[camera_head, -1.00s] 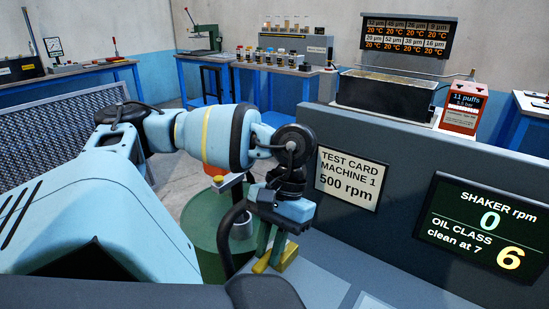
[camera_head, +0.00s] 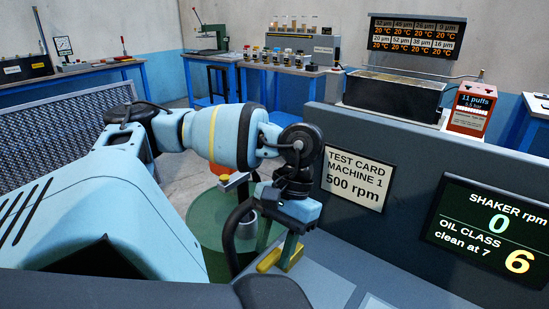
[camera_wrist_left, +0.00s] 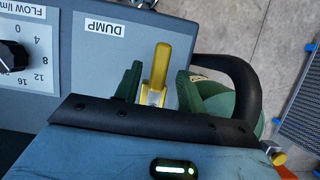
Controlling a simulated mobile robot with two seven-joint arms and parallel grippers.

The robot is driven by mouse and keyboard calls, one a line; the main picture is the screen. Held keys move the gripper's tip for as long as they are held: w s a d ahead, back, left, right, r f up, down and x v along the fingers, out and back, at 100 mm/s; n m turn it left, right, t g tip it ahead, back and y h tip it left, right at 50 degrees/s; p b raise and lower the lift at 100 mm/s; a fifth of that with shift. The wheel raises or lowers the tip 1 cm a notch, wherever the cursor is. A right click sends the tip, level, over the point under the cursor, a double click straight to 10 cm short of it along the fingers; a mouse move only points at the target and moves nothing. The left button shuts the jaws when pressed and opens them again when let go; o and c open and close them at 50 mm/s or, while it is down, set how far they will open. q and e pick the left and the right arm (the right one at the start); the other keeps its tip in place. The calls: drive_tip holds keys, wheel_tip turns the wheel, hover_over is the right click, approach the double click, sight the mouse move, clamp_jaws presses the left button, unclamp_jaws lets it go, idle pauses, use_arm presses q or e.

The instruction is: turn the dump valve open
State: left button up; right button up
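The yellow dump valve lever (camera_wrist_left: 160,66) stands out from the grey panel beside the white DUMP label (camera_wrist_left: 104,30) in the left wrist view. My left gripper (camera_wrist_left: 157,80) is open, with one green finger on each side of the lever and a visible gap on both sides. In the head view my left gripper (camera_head: 278,243) points down at the yellow lever (camera_head: 292,256), which its fingers partly hide. My right gripper is in neither view.
A black curved pipe (camera_wrist_left: 243,88) runs close beside the right finger. A green drum (camera_head: 208,228) stands left of the gripper. A flow knob (camera_wrist_left: 12,56) is on the panel. The upright panel with the test card (camera_head: 356,178) and shaker display (camera_head: 490,230) rises to the right.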

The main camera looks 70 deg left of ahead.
use_arm(q)
drive_tip(key=shift+w+r, duration=0.25)
drive_tip(key=shift+r, duration=0.25)
drive_tip(key=p+v, duration=0.3)
drive_tip(key=v, duration=0.3)
drive_tip(key=shift+r, duration=0.35)
drive_tip(key=shift+w+a, duration=0.1)
drive_tip(key=shift+a, duration=0.05)
